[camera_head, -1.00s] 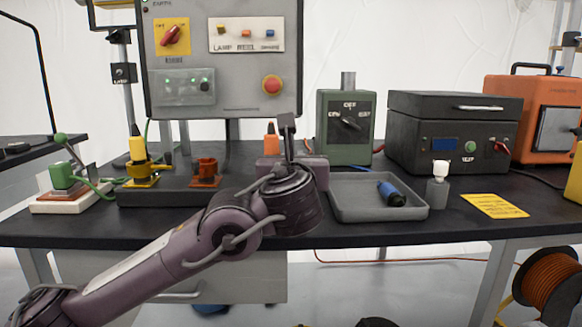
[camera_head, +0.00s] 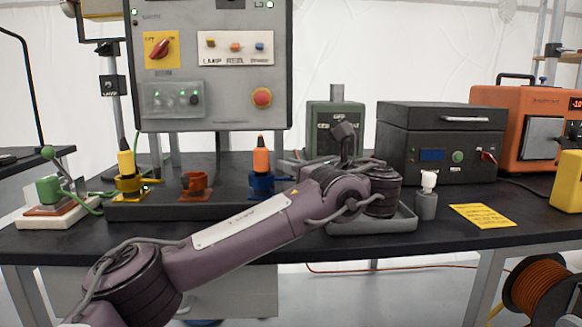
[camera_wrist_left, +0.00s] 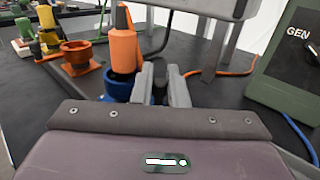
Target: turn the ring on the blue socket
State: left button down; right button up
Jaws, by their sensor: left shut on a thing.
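The blue socket (camera_head: 262,185) stands on the right end of the dark base, with an orange plug (camera_head: 261,157) upright in it. The socket also shows in the left wrist view (camera_wrist_left: 118,88), with the orange plug (camera_wrist_left: 124,45) above it. My left gripper (camera_wrist_left: 161,80) is at the right side of the socket, low beside the plug. Its fingers are shut on the ring at the socket's side, where a small dark part shows between them. The ring is mostly hidden by the fingers and wrist. My right gripper is not in view.
An empty orange-brown socket (camera_head: 194,185) and a yellow socket (camera_head: 130,187) with a yellow plug stand left on the same base (camera_head: 160,210). A green box (camera_head: 335,118) and black case (camera_head: 440,135) stand to the right.

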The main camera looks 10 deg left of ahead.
pick_arm(q)
jog(key=shift+w+f+n+g, duration=0.1)
jog(key=shift+n+g, duration=0.2)
jog(key=shift+g, duration=0.1)
jog(key=shift+w+n+g+y+b, duration=0.2)
jog(key=shift+n+g+y+b, duration=0.1)
jog(key=shift+g+y+b, duration=0.15)
jog(key=shift+a, duration=0.1)
jog(key=c, duration=1.5)
grip_release()
